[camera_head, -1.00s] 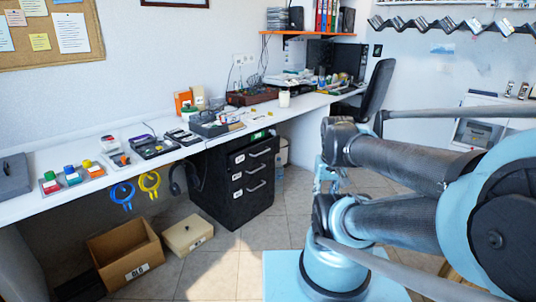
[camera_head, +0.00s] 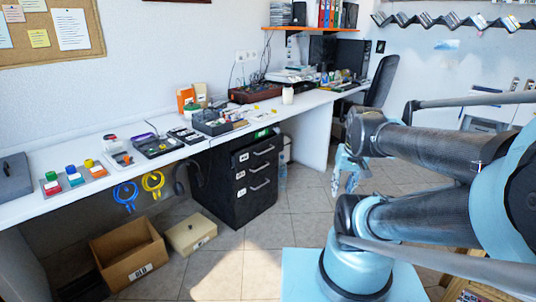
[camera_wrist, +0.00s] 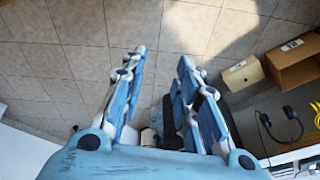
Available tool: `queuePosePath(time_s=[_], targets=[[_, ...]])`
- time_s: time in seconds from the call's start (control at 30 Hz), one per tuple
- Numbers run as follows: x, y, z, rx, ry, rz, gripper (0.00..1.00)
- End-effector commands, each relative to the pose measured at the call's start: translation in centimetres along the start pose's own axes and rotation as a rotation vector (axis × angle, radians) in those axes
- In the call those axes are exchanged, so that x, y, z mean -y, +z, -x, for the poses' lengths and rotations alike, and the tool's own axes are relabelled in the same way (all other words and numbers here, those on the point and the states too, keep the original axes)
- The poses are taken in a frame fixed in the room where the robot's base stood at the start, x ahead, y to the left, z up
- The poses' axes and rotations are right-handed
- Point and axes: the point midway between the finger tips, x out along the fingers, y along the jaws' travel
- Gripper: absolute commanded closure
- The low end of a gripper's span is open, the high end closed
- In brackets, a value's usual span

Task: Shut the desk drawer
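The black desk drawer unit (camera_head: 237,196) stands on the floor under the white desk. Its front has three stacked drawers with metal handles; the top drawer (camera_head: 254,151) shows below the desk edge. I cannot tell for sure how far it is pulled out. My gripper (camera_head: 347,168) hangs right of the unit, apart from it, partly hidden by my arm. In the wrist view my gripper (camera_wrist: 163,62) has its two light-blue fingers spread, with nothing held between them and tiled floor beyond.
A cardboard box (camera_head: 128,257) and a beige box (camera_head: 191,233) lie on the floor left of the unit. Headphones (camera_head: 189,178) and cable loops hang from the white desk (camera_head: 60,187). An office chair (camera_head: 381,83) stands behind. Tiled floor before the unit is clear.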

Motion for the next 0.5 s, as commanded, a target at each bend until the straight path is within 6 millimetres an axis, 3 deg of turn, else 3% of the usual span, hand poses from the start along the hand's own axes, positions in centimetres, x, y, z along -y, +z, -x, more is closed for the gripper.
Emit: queuePosePath(time_s=[0.5], targets=[[5.7, -13.1, 0.7, -0.080, -0.237, -0.096, 0.71]])
